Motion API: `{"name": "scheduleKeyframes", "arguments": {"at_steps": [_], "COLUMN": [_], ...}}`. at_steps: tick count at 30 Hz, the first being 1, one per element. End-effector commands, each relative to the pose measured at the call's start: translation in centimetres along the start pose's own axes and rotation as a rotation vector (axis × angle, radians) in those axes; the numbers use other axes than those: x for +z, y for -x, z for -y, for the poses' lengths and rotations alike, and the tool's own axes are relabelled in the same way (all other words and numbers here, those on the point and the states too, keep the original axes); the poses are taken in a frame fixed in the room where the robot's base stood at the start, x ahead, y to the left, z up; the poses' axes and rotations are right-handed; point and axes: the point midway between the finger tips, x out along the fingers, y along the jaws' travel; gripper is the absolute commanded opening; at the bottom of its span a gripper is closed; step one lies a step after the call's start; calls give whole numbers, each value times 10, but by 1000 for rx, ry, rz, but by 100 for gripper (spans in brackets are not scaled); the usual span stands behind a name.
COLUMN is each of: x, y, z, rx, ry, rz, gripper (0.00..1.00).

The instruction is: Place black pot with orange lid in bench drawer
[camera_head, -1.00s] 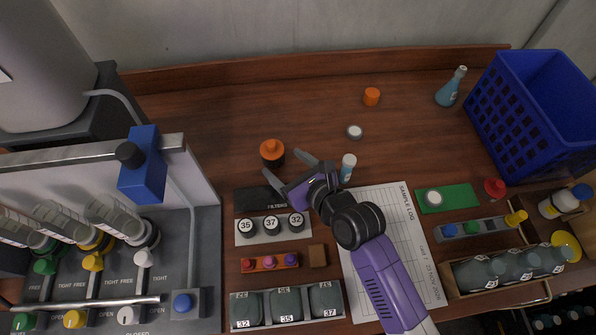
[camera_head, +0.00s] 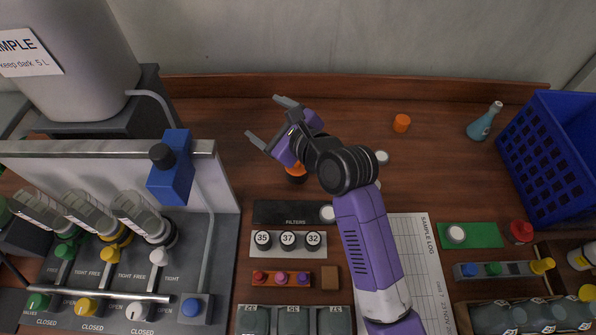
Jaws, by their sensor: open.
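The black pot with orange lid (camera_head: 297,174) stands on the wooden bench behind the filter rows. Only part of its orange lid and dark side shows, as my gripper and wrist cover the rest. My gripper (camera_head: 263,117) is open, its two fingers apart and pointing to the upper left. Nothing shows between the fingers. In the picture the fingertips lie above and left of the pot; I cannot tell how high they are over the bench. I cannot make out the bench drawer in this view.
A valve rack with a blue block (camera_head: 172,170) stands at left. Filter jars (camera_head: 288,241) and a sample log (camera_head: 425,260) fill the front. The back middle is clear.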

Motion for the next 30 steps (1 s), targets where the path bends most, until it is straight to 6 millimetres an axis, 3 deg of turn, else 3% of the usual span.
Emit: {"name": "scheduleKeyframes", "arguments": {"at_steps": [5, 12, 23, 30], "x": [22, 26, -2, -31], "y": [-27, -45, -44, -28], "z": [2, 2, 8, 14], "rx": [117, 308, 683, 993], "ry": [471, 1109, 2008, 2520], "rz": [-31, -42, 77, 326], "gripper": [80, 80, 80, 80]}}
